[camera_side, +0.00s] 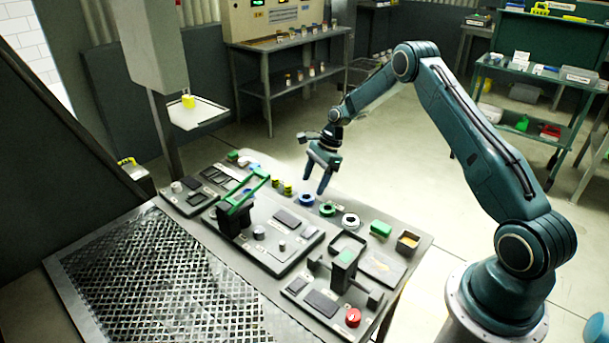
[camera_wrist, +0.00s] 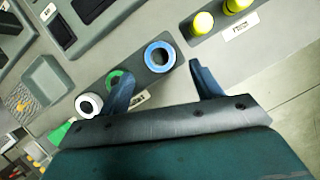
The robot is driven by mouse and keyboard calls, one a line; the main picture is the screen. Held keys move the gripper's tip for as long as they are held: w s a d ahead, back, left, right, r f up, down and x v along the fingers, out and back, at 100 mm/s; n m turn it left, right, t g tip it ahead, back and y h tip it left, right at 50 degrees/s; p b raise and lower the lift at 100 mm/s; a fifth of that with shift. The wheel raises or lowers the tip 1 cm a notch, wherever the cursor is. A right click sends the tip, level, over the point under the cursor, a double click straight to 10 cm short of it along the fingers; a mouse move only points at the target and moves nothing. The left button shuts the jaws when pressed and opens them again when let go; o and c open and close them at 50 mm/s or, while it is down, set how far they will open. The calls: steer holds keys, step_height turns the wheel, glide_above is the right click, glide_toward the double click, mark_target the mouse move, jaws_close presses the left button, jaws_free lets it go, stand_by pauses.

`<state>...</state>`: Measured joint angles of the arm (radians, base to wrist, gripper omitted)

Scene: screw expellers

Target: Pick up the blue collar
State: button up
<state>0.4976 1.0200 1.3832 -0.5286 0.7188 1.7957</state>
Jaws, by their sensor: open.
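In the side view the blue collar (camera_side: 306,200) lies below and slightly left of my gripper (camera_side: 322,192). My gripper's two fingers also show in the wrist view (camera_wrist: 162,82), spread apart with nothing between the tips. A green collar (camera_wrist: 116,80) lies beside the blue one, partly hidden by my left finger. A white collar (camera_wrist: 88,105) lies further left.
Yellow-topped parts (camera_side: 282,187) stand left of the blue collar; they show at top right in the wrist view (camera_wrist: 203,23). A green lever (camera_side: 248,190) rises from the bench. A green block (camera_side: 380,228) and a tray (camera_side: 347,245) are to the right.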

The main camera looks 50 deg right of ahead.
steer(key=shift+x, duration=2.3)
steer(key=shift+r, duration=0.1)
steer(key=c, duration=1.1)
